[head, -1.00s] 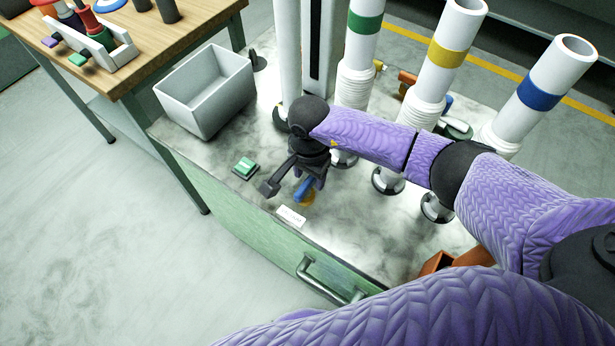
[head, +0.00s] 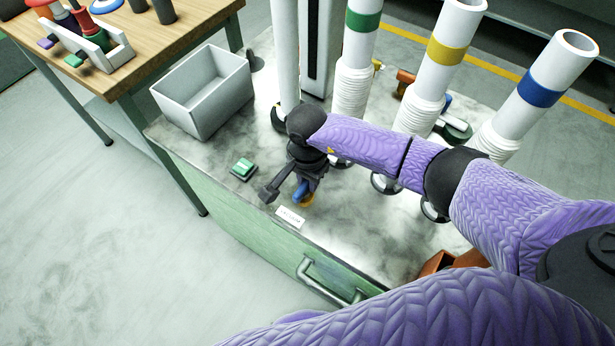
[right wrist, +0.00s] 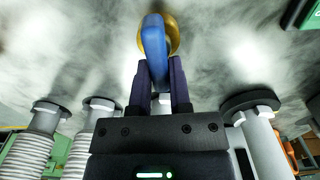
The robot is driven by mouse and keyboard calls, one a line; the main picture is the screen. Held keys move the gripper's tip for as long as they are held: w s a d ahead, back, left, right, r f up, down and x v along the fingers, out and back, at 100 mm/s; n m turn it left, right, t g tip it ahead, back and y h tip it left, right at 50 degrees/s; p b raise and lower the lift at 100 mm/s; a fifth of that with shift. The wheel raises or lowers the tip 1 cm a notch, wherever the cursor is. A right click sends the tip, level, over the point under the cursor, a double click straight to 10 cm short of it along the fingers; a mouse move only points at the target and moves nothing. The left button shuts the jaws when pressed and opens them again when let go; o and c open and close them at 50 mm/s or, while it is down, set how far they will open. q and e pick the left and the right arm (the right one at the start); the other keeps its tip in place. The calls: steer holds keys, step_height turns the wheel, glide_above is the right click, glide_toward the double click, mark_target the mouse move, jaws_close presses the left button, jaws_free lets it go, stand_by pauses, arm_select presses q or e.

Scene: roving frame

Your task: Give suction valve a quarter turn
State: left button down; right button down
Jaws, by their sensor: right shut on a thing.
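The suction valve has a blue lever handle (head: 301,191) over a round brass body (head: 308,200), set on the bench top near its front edge. In the right wrist view the blue handle (right wrist: 154,42) stands between the fingers, with the brass body (right wrist: 173,34) behind it. My right gripper (head: 306,183) reaches down from above and is shut on the handle; its two dark fingers (right wrist: 160,75) press along the handle's sides. Part of the handle is hidden by the gripper in the head view. My left gripper is not in view.
A white label plate (head: 290,217) lies in front of the valve. A green button box (head: 243,169) and a grey open bin (head: 203,112) are to the left. Ribbed white pipes with green, yellow and blue bands (head: 364,21) stand behind. A wooden table (head: 165,45) is at upper left.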

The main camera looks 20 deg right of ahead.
steer(key=shift+m, duration=0.3)
steer(key=m, duration=0.2)
steer(key=m+p, duration=0.1)
steer(key=shift+s+d+r+m, duration=0.1)
steer(key=shift+s+m, duration=0.1)
steer(key=shift+m, duration=0.2)
steer(key=m, duration=0.3)
steer(key=m+p, duration=0.1)
steer(key=shift+s+m, duration=0.25)
steer(key=shift+m, duration=0.05)
steer(key=m, duration=0.1)
steer(key=m+p, duration=0.1)
steer(key=m, duration=0.3)
steer(key=shift+s+p, duration=0.3)
steer(key=shift+p, duration=0.1)
steer(key=shift+s+a+m+p, duration=0.1)
steer(key=shift+m+p, duration=0.2)
steer(key=shift+m, duration=0.65)
steer(key=shift+s+a+m+p, duration=0.1)
steer(key=shift+m+p, duration=0.2)
steer(key=shift+m, duration=0.65)
steer(key=c, duration=0.6)
jaws_free()
steer(key=shift+o, duration=0.2)
